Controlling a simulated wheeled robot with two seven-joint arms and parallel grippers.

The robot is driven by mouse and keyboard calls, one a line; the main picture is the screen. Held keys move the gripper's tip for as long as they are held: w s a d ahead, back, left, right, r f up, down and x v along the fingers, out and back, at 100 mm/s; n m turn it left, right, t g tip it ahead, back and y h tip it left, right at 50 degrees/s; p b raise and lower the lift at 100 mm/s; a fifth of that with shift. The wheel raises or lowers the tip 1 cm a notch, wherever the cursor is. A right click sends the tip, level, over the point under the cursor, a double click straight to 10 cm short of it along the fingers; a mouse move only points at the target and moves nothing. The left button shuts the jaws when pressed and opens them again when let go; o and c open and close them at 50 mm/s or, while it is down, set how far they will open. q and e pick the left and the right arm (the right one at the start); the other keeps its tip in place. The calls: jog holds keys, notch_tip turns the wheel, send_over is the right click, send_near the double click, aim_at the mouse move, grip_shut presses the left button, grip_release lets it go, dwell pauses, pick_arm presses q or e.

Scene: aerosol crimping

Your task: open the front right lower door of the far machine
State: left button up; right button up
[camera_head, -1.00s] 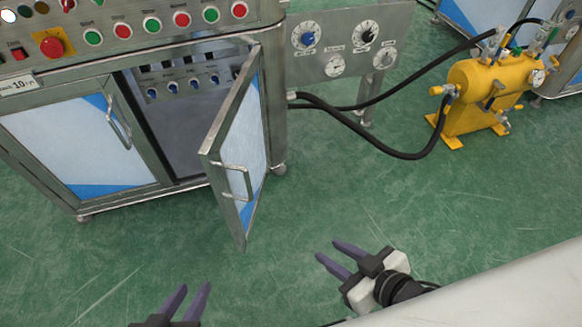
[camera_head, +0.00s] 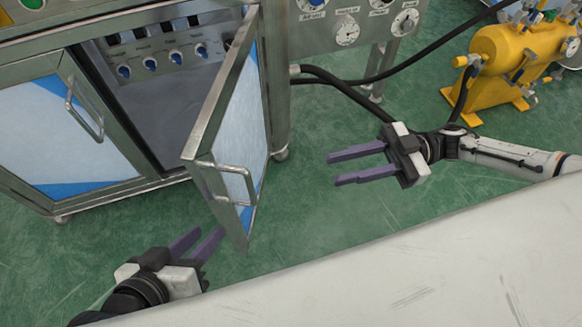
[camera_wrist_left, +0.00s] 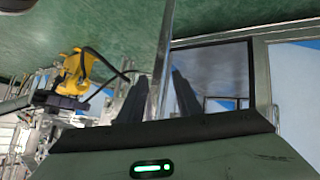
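The machine's front right lower door (camera_head: 242,135) stands swung open towards me, its free edge facing me. Its metal handle (camera_head: 238,184) is on the outer face, near the free edge. My left gripper (camera_head: 209,232) is open and empty, low beside the door's bottom corner, fingers pointing up and right. In the left wrist view a narrow metal strip, seemingly the door (camera_wrist_left: 163,60) edge-on, lies in line with the gap between the fingers; I cannot tell whether they touch it. My right gripper (camera_head: 334,170) is open and empty, right of the door, fingers pointing left.
The left lower door (camera_head: 60,130) is closed. The open compartment (camera_head: 170,100) shows a panel with several knobs. Black hoses (camera_head: 345,95) run from the machine to a yellow unit (camera_head: 515,60). A pale surface (camera_head: 400,275) fills the lower right. Green floor is free between.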

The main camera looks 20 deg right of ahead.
pick_arm(q)
jog(key=shift+w+d+r+h+b, duration=0.4)
jog(key=shift+d+r+b, duration=0.15)
jog(key=shift+d+b, duration=0.15)
jog(key=shift+r, duration=0.15)
pick_arm(e)
jog(key=a+g, duration=0.1)
jog(key=a, duration=0.8)
jog(key=shift+a+f, duration=0.15)
jog(key=shift+w, duration=0.1)
grip_shut()
jog(key=c, duration=0.7)
grip_release()
